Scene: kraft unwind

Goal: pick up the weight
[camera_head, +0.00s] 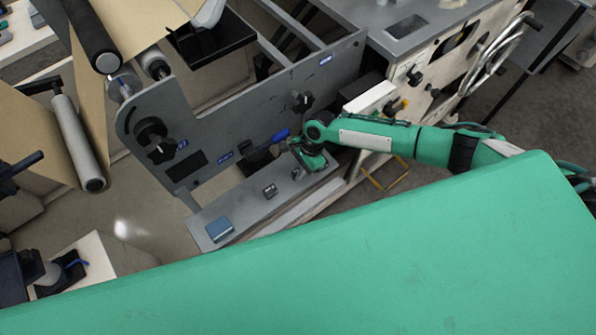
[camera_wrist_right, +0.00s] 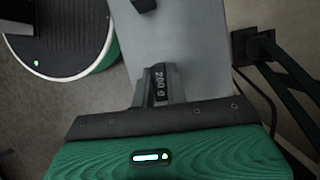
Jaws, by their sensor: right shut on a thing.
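The weight (camera_wrist_right: 159,82) is a small dark block with the marking "200 g", seen in the right wrist view. It sits between the two grey fingers of my right gripper (camera_wrist_right: 160,88), which is shut on it. The grey shelf (camera_wrist_right: 185,45) lies beyond the fingertips; I cannot tell whether the weight touches it. In the head view my right gripper (camera_head: 298,172) is low over the right part of the grey shelf (camera_head: 245,207), and the weight is too small to make out there. My left gripper is not in view.
A small dark-grey block (camera_head: 270,190) and a blue block (camera_head: 220,229) rest on the shelf, left of my right gripper. A blue-handled lever (camera_head: 279,136) and a black knob (camera_head: 302,101) stand close by at the grey machine plate (camera_head: 240,110). Rollers with kraft paper are at upper left.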

